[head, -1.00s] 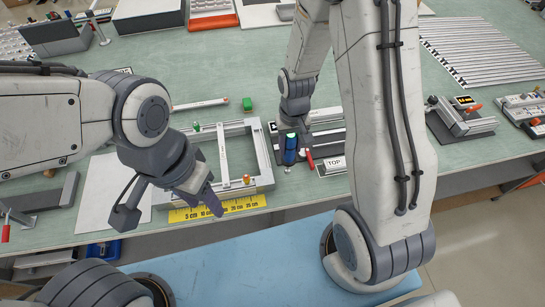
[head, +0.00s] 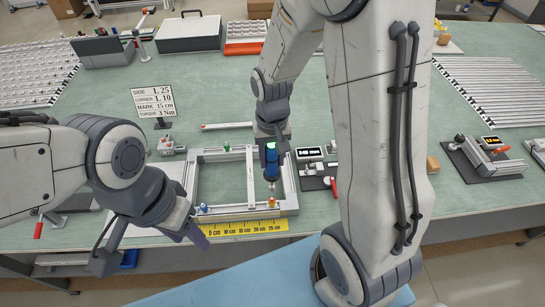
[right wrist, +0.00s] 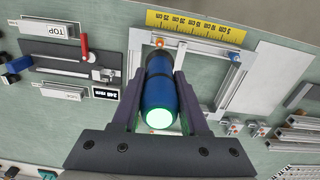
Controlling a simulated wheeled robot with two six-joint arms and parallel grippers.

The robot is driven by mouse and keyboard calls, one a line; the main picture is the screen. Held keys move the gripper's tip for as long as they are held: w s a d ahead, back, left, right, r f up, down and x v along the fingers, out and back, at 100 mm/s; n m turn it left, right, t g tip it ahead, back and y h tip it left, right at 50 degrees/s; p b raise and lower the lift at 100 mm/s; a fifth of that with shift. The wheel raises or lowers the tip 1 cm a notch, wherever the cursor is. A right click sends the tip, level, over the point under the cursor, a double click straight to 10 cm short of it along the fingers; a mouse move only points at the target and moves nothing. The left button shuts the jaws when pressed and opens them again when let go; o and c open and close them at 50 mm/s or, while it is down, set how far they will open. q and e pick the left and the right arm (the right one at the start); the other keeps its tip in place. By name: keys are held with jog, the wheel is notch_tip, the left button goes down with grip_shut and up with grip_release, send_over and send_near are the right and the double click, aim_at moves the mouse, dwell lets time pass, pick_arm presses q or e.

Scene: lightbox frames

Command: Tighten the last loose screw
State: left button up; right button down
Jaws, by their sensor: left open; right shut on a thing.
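My right gripper (head: 271,150) is shut on a blue powered screwdriver (head: 271,168). It holds the driver tip down above the right part of a light metal frame (head: 250,215). In the right wrist view the driver (right wrist: 160,95) sits between both fingers, with its end glowing green. An orange-topped screw (head: 272,202) stands at the frame's front right corner, and a blue-topped one (head: 204,207) at the front left. A green-topped piece (head: 227,147) is on the back rail. I cannot tell which screw is loose. My left gripper (head: 198,238) is open and empty, by the front left corner.
A yellow ruler (head: 240,227) lies along the frame's front. A sign (head: 153,101) with size and torque values stands behind it. A device with a display (head: 310,152) and a red handle (head: 334,188) is to the right. The green table behind the frame is mostly clear.

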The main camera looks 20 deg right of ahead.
aim_at(272, 175)
jog(key=shift+f+b, duration=1.85)
jog(key=shift+f, duration=0.55)
jog(key=shift+f+b, duration=0.75)
jog(key=shift+f, duration=0.4)
jog(key=shift+s+f, duration=0.1)
dwell(1.3)
